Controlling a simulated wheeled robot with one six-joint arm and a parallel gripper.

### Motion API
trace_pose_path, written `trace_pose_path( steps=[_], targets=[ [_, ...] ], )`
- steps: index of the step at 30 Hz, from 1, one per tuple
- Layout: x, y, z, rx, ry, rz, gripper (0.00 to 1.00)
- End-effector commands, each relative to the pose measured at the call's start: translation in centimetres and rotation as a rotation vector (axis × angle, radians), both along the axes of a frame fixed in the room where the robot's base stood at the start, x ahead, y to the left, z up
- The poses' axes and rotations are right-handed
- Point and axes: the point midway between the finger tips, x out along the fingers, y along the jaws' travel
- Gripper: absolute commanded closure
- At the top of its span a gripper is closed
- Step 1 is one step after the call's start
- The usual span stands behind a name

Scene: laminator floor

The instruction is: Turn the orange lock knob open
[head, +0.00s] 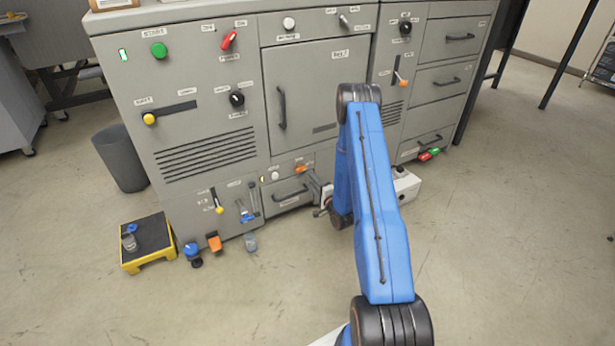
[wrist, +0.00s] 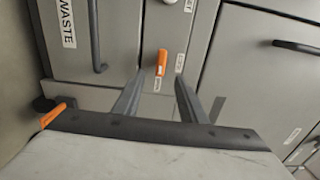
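The orange lock knob (head: 301,168) sits on the cabinet front just above the low drawer with a dark handle. In the wrist view the knob (wrist: 161,62) is an upright orange bar on a grey panel, between small white labels. My gripper (head: 319,187) is close in front of that panel, at the knob's lower right in the head view. In the wrist view its two dark fingers (wrist: 160,80) are apart and empty. The knob shows in the gap just beyond the fingertips, with no contact visible. My blue arm hides part of the cabinet.
The drawer labelled WASTE (wrist: 68,25) lies beside the knob. The large door's handle (head: 281,107) is above. A white round button (head: 275,175) is left of the knob. A white box (head: 405,186) stands on the floor behind my arm.

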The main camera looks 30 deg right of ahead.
Motion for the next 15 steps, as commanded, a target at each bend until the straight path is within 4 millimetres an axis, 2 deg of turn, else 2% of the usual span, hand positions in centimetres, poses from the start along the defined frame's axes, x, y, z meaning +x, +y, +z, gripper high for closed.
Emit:
trace_pose_path(
  steps=[3, 9, 15],
  targets=[
    [-2.5, -0.1, -0.1, 0.001, 0.003, -0.003, 0.62],
    [-6.1, -0.1, 0.0, 0.001, 0.002, -0.002, 0.62],
    [-8.3, -0.1, 0.0, 0.000, 0.001, -0.002, 0.62]
  ],
)
